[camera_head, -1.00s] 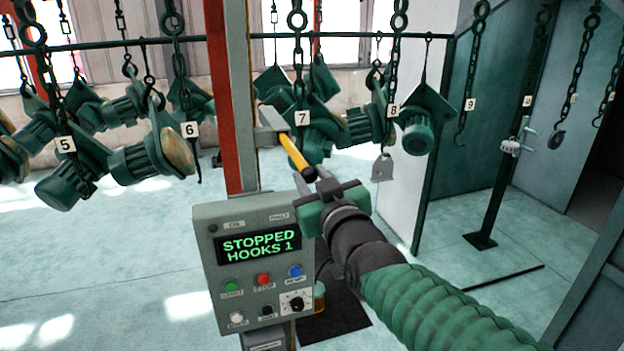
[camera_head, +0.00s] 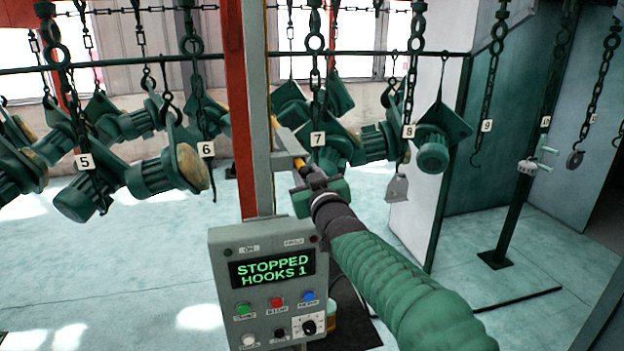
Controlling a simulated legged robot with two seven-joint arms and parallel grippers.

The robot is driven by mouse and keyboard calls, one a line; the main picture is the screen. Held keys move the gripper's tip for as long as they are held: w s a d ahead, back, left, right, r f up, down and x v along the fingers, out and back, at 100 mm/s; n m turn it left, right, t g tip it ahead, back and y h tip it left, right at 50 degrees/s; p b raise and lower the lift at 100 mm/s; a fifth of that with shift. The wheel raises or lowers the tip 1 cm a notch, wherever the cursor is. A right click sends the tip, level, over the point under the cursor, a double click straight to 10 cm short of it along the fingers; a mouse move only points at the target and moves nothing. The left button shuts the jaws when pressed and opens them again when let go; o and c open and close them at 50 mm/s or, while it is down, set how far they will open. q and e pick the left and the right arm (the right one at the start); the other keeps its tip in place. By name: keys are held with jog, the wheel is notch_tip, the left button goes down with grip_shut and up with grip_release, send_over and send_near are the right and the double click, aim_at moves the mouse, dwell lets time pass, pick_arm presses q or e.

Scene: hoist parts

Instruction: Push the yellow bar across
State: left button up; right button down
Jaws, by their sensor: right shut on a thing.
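The yellow bar (camera_head: 289,142) sticks out beside the grey and red post, just above the control box, and looks short from this angle. My right gripper (camera_head: 302,171), green and dark, is at the near end of the bar, shut on it. The fingertips partly hide that end. The bar's far end lies by a grey bracket on the post (camera_head: 257,120). My left gripper is not in view.
The control box (camera_head: 268,272) below reads "STOPPED HOOKS 1". Green motors (camera_head: 165,172) hang from numbered hooks and chains behind and to the left. Empty hooks hang to the right. A dark post (camera_head: 511,200) stands on the open floor at right.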

jog(key=shift+w+a+f, duration=0.15)
jog(key=shift+w+f, duration=0.25)
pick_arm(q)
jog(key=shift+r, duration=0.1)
pick_arm(e)
jog(key=shift+s+r, duration=0.1)
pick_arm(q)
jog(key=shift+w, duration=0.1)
pick_arm(e)
jog(key=c, duration=1.4)
grip_release()
jog(key=shift+o, duration=1.4)
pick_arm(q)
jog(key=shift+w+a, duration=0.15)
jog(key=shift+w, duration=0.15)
pick_arm(e)
jog(key=shift+w, duration=0.35)
